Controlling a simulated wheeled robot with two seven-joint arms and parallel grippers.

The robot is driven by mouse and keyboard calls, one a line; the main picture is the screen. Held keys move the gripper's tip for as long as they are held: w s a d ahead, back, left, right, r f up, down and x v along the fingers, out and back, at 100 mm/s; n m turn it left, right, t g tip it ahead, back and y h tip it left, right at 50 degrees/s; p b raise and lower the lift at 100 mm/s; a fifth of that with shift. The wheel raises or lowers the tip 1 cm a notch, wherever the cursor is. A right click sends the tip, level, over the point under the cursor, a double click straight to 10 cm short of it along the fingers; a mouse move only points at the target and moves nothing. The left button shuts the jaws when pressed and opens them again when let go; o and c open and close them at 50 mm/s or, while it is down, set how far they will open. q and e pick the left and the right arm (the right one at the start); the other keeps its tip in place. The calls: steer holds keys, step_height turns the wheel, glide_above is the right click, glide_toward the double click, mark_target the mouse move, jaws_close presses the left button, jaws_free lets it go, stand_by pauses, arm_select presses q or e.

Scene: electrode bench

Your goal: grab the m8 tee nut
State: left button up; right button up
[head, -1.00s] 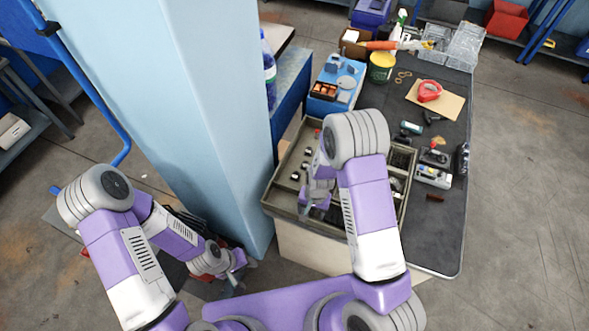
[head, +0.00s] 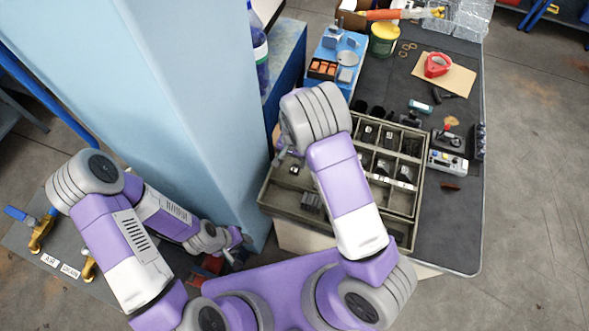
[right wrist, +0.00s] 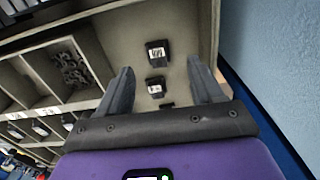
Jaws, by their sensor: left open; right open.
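The sorting tray (head: 268,205) is grey-green, with dividers, and stands at the bench's near left. No part can be told for sure as the M8 tee nut. In the right wrist view, a small black piece with a pale patterned face (right wrist: 157,53) and a similar piece (right wrist: 155,86) lie in a large, mostly bare compartment. My right gripper (right wrist: 162,86) is open above it, with the second piece between its fingers in the picture and nothing held. In the head view my right arm mostly hides this gripper. My left gripper (head: 236,243) is open, low beside the blue column.
Several metal parts (right wrist: 70,70) fill a neighbouring compartment. A blue column (head: 180,110) rises close left of the tray.

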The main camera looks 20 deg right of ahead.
mark_target(295, 168)
steer(key=f, duration=0.5)
steer(key=shift+w+d+f+b, duration=0.1)
steer(key=shift+d+f+b, duration=0.15)
steer(key=shift+f+b, duration=0.05)
steer(key=c, duration=1.2)
steer(key=shift+r, duration=0.15)
